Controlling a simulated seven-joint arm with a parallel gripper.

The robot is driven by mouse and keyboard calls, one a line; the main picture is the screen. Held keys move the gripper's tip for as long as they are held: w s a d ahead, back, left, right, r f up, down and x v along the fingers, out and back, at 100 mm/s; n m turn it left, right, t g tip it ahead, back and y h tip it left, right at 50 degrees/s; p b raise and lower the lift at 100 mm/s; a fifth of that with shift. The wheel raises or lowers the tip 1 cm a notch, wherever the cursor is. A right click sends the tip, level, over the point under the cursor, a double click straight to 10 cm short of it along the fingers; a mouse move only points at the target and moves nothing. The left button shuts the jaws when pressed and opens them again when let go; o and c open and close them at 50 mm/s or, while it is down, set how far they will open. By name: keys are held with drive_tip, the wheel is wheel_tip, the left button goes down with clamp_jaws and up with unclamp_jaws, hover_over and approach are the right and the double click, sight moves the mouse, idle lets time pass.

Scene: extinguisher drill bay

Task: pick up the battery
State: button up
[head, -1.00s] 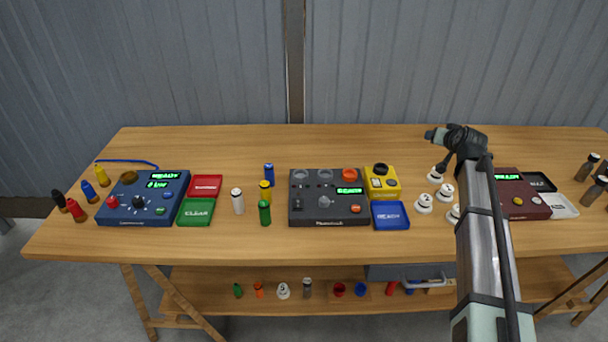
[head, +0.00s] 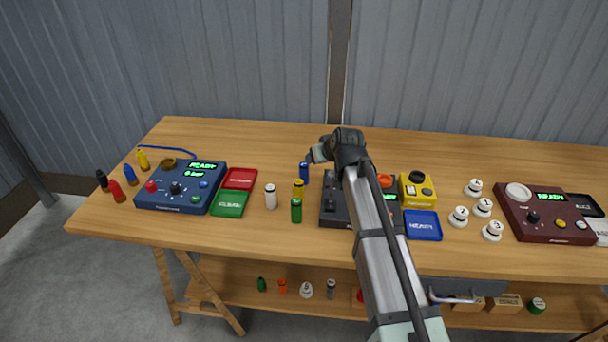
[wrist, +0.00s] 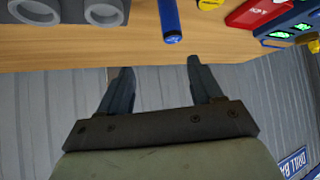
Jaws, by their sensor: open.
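Several battery-like cylinders stand upright on the table left of the grey device: a blue one (head: 304,173), a yellow one (head: 299,188), a green one (head: 296,210) and a white one (head: 270,197). I cannot tell which is meant by the battery. My gripper (head: 313,157) is just behind the blue cylinder in the head view, partly hidden by my wrist. In the wrist view my gripper (wrist: 159,69) is open and empty. The blue cylinder (wrist: 170,20) lies beyond the fingertips, apart from them, and the yellow one (wrist: 208,4) shows beside it.
The grey device (head: 334,205) stands close right, partly behind my arm. Red (head: 240,178) and green (head: 229,204) trays and a blue device (head: 180,188) are left. A yellow box (head: 417,190), blue tray (head: 423,226) and white knobs (head: 473,187) are right.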

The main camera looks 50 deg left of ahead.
sight(305, 165)
drive_tip(key=x, duration=0.2)
drive_tip(key=s+x, duration=0.1)
drive_tip(key=x, duration=0.5)
drive_tip(key=shift+s+a, duration=0.35)
drive_tip(key=shift+s, duration=0.05)
drive_tip(key=shift+s+f+x, duration=0.1)
drive_tip(key=shift+x, duration=1.35)
drive_tip(key=shift+s+f+x, duration=0.1)
drive_tip(key=shift+f+x, duration=0.05)
drive_tip(key=shift+x, duration=1.35)
drive_tip(key=shift+d, duration=0.2)
drive_tip(key=shift+c, duration=0.2)
drive_tip(key=c, duration=1.1)
